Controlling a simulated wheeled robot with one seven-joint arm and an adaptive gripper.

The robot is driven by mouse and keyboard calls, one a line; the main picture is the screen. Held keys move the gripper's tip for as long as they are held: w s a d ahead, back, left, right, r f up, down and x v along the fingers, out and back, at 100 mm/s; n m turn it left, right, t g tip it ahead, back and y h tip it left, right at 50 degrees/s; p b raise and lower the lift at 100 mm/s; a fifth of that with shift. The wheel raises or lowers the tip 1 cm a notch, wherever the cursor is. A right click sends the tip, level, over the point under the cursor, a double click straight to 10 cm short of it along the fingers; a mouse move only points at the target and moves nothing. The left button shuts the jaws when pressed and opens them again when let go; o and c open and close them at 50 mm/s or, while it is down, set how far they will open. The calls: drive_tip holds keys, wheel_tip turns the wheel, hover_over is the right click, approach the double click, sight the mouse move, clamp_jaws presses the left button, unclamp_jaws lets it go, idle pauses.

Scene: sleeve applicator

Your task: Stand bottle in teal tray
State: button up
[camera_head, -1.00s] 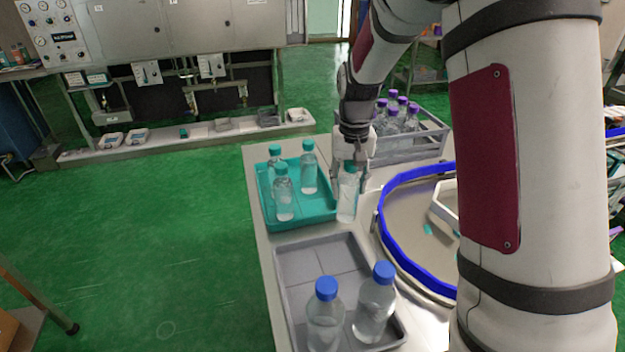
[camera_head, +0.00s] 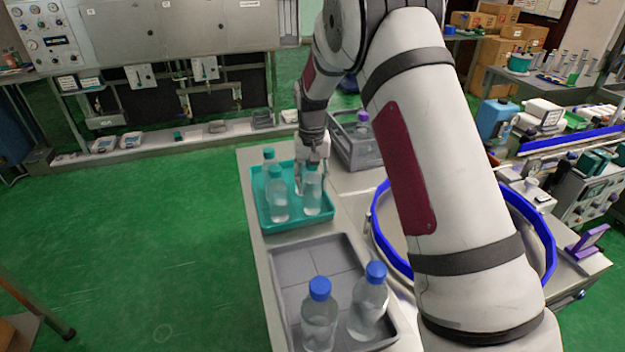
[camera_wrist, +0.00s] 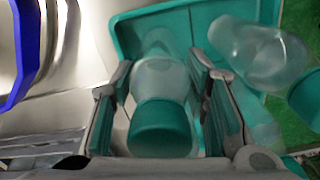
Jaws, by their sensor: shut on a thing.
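My gripper (camera_head: 313,168) is shut on a clear bottle with a teal cap (camera_head: 313,196). The held bottle is upright over the front right part of the teal tray (camera_head: 290,226); I cannot tell whether its base touches the floor. In the wrist view the bottle (camera_wrist: 160,112) sits between both fingers (camera_wrist: 165,100), cap toward the camera, with the tray (camera_wrist: 128,38) behind. A teal-capped bottle (camera_head: 278,200) stands at the tray's front left, another (camera_head: 269,157) behind it. A further bottle at the back right is mostly hidden by my gripper.
A grey tray (camera_head: 290,262) in front holds two blue-capped bottles (camera_head: 319,318) (camera_head: 369,300). A grey crate (camera_head: 352,150) with purple-capped bottles stands behind right, partly hidden by my arm. A blue-rimmed round table (camera_head: 385,235) is at the right.

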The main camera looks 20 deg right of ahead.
drive_tip(key=o, duration=1.4)
drive_tip(key=shift+f, duration=0.1)
